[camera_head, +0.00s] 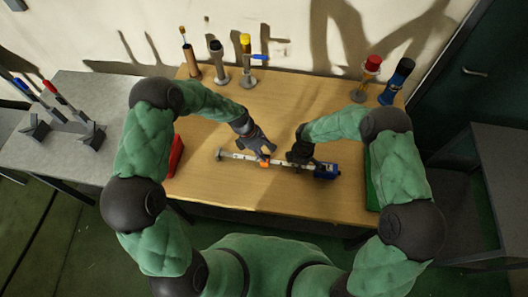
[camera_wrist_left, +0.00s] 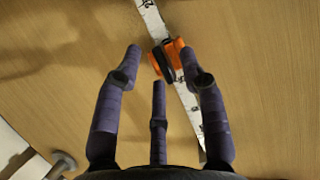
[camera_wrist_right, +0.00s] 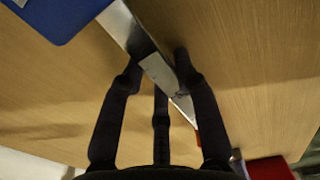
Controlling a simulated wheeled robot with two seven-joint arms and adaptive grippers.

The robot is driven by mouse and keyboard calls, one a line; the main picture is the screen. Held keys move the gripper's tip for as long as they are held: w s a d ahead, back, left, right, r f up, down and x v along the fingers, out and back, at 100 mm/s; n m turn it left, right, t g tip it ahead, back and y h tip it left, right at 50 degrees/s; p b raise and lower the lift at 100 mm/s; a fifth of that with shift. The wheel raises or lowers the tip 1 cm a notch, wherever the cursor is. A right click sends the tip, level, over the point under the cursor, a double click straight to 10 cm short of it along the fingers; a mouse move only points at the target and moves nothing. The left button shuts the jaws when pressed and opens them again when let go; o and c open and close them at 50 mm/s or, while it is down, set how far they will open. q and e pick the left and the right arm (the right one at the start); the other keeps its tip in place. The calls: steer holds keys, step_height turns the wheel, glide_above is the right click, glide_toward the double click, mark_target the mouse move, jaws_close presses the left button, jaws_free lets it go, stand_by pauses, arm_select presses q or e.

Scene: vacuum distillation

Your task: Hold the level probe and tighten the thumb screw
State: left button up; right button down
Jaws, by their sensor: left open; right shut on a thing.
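The level probe, a long pale graduated bar (camera_head: 235,156) with a blue head (camera_head: 326,170) at its right end, lies across the front middle of the table. An orange clamp (camera_wrist_left: 182,46) with a dark thumb screw (camera_wrist_left: 165,68) sits on the bar; its orange also shows in the head view (camera_head: 264,164). My left gripper (camera_head: 265,150) is open just above the clamp, its fingers spread to either side of the thumb screw; contact is unclear. My right gripper (camera_wrist_right: 158,62) is shut on the probe's bar near the blue head, fingers on both sides.
Several tools stand upright in holders along the back edge, including a yellow-topped one (camera_head: 245,45), a red-topped one (camera_head: 371,65) and a blue one (camera_head: 398,80). A red object (camera_head: 176,156) lies at the table's left edge, a green one (camera_head: 371,185) at the right.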

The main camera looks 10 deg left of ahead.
arm_select(q)
steer(key=shift+d+f, duration=0.1)
steer(key=shift+f, duration=0.15)
jaws_close()
